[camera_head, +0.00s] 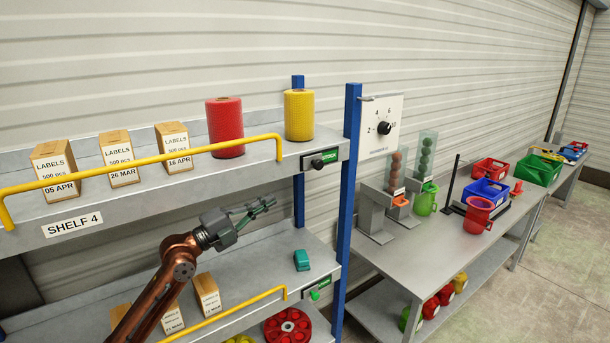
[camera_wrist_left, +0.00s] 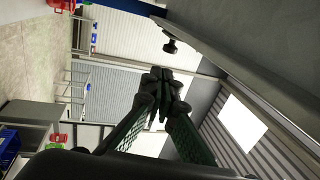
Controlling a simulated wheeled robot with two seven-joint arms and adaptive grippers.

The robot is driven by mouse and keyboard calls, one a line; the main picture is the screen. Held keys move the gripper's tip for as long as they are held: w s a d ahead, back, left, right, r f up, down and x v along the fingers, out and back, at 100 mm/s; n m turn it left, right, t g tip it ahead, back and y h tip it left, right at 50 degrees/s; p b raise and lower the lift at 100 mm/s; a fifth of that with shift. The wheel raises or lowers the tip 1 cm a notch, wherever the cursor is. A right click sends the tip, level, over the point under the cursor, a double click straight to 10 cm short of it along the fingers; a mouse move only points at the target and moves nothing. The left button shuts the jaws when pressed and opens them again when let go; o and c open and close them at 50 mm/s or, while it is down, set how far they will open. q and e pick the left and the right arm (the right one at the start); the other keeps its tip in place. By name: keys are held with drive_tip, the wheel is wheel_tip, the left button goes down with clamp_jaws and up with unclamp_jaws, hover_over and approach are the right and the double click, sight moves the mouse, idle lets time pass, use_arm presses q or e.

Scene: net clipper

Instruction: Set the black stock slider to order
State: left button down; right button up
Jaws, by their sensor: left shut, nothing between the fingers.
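The black stock slider (camera_head: 317,164) sits on a small plate at the right end of the upper shelf's front edge. A green field reading STOCK (camera_head: 330,157) shows to the right of its knob. My left gripper (camera_head: 268,204) is shut and empty, below and to the left of the slider, apart from it. In the left wrist view the closed fingertips (camera_wrist_left: 160,75) point toward a dark knob (camera_wrist_left: 170,46) on a grey edge, which looks like the slider. My right gripper is not in view.
A second slider with a green knob (camera_head: 315,295) is on the lower shelf's edge. Yellow rails (camera_head: 150,160) run along the shelf fronts. A blue post (camera_head: 347,200) stands right of the slider. A teal object (camera_head: 302,260) lies on the lower shelf.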

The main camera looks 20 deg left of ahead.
use_arm(q)
drive_tip(key=shift+a+r, duration=0.2)
drive_tip(key=shift+r, duration=0.65)
drive_tip(key=p, duration=0.8)
approach(314, 167)
drive_tip(key=x, duration=0.6)
drive_tip(key=shift+w+d, duration=0.3)
drive_tip(key=shift+w, duration=0.05)
drive_tip(key=shift+f, duration=0.1)
